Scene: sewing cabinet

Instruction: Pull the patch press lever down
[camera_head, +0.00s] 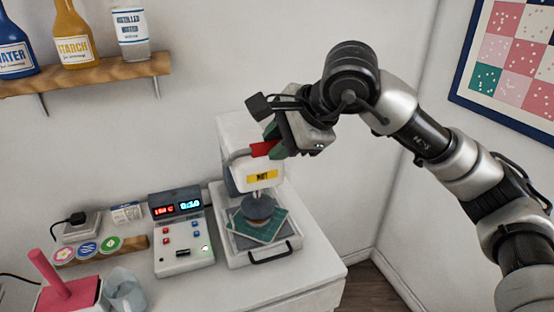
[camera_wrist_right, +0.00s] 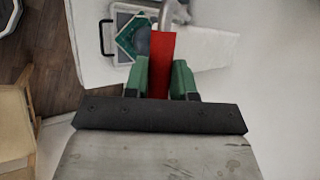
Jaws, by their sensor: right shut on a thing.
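The patch press (camera_head: 256,176) is a white machine on the cabinet top, with a yellow "HOT" label on its head. Its red lever handle (camera_head: 264,148) is up near the top of the press. My right gripper (camera_head: 273,143) is at the lever, its green fingers on either side of the red grip. In the right wrist view, the red handle (camera_wrist_right: 161,62) lies between the green fingertips of my right gripper (camera_wrist_right: 160,78). A dark round press plate (camera_head: 258,207) sits above a green patterned cloth (camera_head: 262,227) on the press base. My left gripper is out of view.
A control box (camera_head: 182,232) with lit red and blue displays stands left of the press. Further left are round patches (camera_head: 87,248), a pink-handled item (camera_head: 58,282) and a clear cup (camera_head: 125,290). A shelf (camera_head: 85,75) with bottles hangs above. The right wall is close behind my arm.

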